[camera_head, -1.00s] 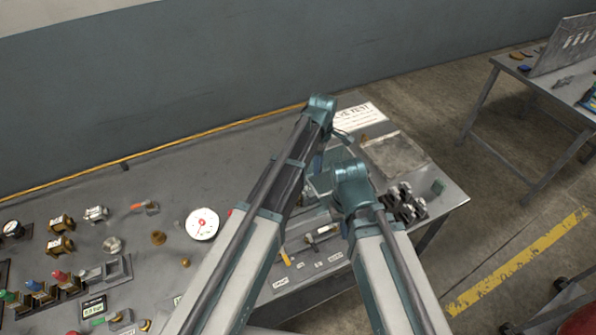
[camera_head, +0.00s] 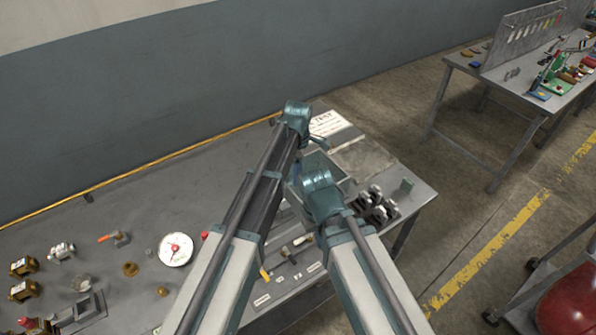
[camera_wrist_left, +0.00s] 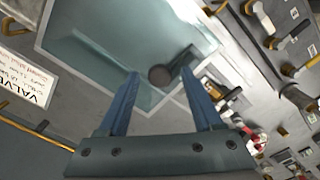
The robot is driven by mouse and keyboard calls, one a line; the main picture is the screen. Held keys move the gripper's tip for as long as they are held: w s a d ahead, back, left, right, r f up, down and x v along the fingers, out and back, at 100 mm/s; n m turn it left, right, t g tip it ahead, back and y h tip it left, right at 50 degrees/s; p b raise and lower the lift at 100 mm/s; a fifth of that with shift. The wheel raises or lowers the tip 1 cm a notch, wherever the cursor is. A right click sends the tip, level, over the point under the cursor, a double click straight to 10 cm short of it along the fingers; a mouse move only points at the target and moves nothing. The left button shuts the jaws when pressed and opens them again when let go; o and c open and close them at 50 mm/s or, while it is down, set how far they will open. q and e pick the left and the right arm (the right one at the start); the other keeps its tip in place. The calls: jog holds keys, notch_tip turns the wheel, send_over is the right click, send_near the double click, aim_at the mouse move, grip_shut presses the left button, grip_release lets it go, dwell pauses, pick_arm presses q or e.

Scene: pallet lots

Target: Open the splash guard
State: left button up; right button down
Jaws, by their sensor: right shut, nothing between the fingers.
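The splash guard (camera_wrist_left: 110,45) looks like a clear bluish panel with a pale frame in the left wrist view. A dark round knob (camera_wrist_left: 159,75) on a short dark bar shows near its lower edge. My left gripper (camera_wrist_left: 164,77) is open, one blue finger on each side of the knob in the picture; I cannot tell whether they touch it. In the head view the guard area (camera_head: 338,168) is partly hidden behind my arms. My right gripper (camera_head: 299,178) is shut and empty beside that area, its fingertips mostly hidden by my arm.
The grey bench (camera_head: 130,205) carries a round white gauge (camera_head: 176,249), brass fittings and several dark clamps (camera_head: 375,206). A VALVE TEST sign (camera_head: 328,123) lies behind the guard. Another table (camera_head: 500,85) and a red-loaded cart (camera_head: 570,295) stand at the right.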

pick_arm(q)
notch_tip(320, 180, up, 14)
jog(key=p, duration=1.3)
jog(key=shift+p, duration=0.4)
jog(key=shift+f, duration=0.15)
jog(key=s+a+m, duration=1.6)
jog(key=s+a, duration=0.1)
jog(key=s, duration=0.3)
jog(key=s+d+f+m+y+b, duration=0.1)
jog(key=s+d+f+m+b, duration=0.2)
jog(key=d+f+b, duration=0.8)
notch_tip(320, 180, down, 4)
jog(key=s+b, duration=0.1)
jog(key=b, duration=0.2)
jog(key=shift+s+r+m+b, duration=0.25)
jog(key=shift+s+m+b, duration=0.05)
jog(key=shift+s+b, duration=0.1)
